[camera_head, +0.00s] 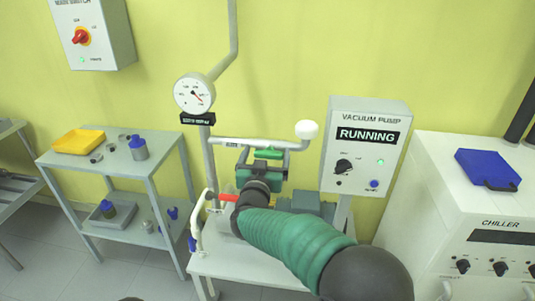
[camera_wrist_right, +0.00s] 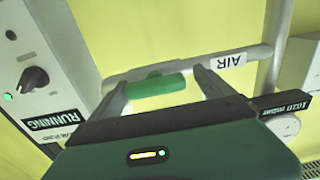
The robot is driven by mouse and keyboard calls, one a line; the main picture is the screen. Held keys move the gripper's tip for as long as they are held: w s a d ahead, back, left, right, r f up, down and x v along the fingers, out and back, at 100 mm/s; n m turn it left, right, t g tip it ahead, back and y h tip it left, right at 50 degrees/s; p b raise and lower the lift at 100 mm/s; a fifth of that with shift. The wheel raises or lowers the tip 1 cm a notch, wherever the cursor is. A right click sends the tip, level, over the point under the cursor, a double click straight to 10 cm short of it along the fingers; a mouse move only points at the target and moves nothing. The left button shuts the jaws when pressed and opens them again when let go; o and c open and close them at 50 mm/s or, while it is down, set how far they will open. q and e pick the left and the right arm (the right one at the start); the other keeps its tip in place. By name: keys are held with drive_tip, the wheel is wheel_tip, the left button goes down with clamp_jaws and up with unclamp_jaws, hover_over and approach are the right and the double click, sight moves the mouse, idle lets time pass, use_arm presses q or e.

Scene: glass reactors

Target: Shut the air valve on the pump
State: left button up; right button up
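The air valve's green handle (camera_head: 268,154) sits just below a pale horizontal pipe (camera_head: 232,142) and lies roughly parallel to it. In the right wrist view the handle (camera_wrist_right: 155,86) shows beside the "AIR" label (camera_wrist_right: 230,60) on the pipe. My right gripper (camera_head: 265,160) is open, with one grey finger at each end of the handle. In the wrist view its fingers (camera_wrist_right: 160,82) are well apart with the handle between them; I cannot tell whether they touch it. The vacuum pump box (camera_head: 367,150) reads "RUNNING" with a green light. My left gripper is out of view.
A pressure gauge (camera_head: 194,93) stands on the vertical pipe left of the valve. A white ball (camera_head: 306,129) caps the pipe's right end, near the pump box. A chiller (camera_head: 470,220) stands at right and a grey shelf (camera_head: 170,145) at left.

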drive_tip(key=shift+c, duration=1.2)
drive_tip(key=shift+d, duration=0.4)
drive_tip(key=c, duration=0.5)
drive_tip(key=shift+d+f, duration=0.1)
drive_tip(key=c, duration=0.4)
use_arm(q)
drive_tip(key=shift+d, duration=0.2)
